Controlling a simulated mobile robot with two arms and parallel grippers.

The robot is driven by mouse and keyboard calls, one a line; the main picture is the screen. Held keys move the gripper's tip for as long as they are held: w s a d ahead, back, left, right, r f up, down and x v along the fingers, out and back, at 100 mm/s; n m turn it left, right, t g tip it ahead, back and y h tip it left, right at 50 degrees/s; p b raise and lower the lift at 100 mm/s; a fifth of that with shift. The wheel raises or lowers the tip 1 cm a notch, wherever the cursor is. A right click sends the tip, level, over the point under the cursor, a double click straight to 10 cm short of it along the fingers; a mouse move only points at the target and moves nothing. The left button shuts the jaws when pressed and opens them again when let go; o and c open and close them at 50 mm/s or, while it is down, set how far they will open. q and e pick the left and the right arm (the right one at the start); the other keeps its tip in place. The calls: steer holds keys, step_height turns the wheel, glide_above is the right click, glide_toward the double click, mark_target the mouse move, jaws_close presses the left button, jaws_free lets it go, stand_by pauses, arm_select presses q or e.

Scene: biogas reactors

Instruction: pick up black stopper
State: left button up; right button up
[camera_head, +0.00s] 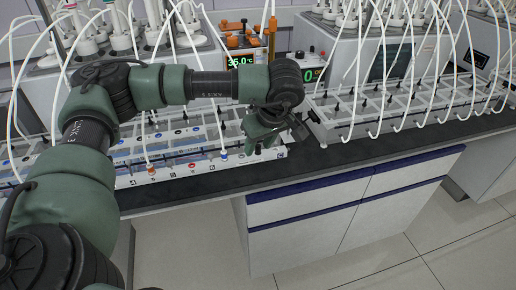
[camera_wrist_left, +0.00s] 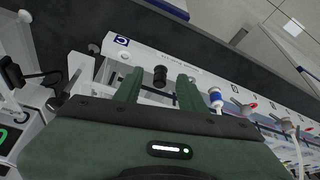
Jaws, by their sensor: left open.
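The black stopper (camera_wrist_left: 160,75) shows in the left wrist view as a small dark cylinder on the white rack frame (camera_wrist_left: 123,46). My left gripper (camera_wrist_left: 159,82) is open, with one green finger on each side of the stopper in that picture. I see no contact between the fingers and the stopper, and I cannot tell the height between them. In the head view my left gripper (camera_head: 262,146) points down over the right end of the left rack (camera_head: 220,165). The stopper is not clear there. My right gripper is not in view.
A blue and white bottle-like fitting (camera_wrist_left: 215,97) and red valves (camera_wrist_left: 250,106) stand along the rack. A second rack (camera_head: 400,110) with white tubes lies to the right. Orange items (camera_head: 243,38) and a green display (camera_head: 243,62) stand behind. The dark bench edge (camera_head: 350,160) is clear.

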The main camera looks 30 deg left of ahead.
arm_select(q)
jaws_close()
steer(key=shift+r, duration=0.15)
step_height(320, 180, up, 12)
steer(key=b, duration=0.1)
step_height(320, 180, up, 8)
steer(key=p, duration=0.1)
glide_above(259, 146)
steer(key=shift+d, duration=0.1)
steer(key=shift+p, duration=0.35)
steer(key=shift+r+p, duration=1.4)
steer(key=shift+p, duration=0.35)
steer(key=shift+f, duration=0.1)
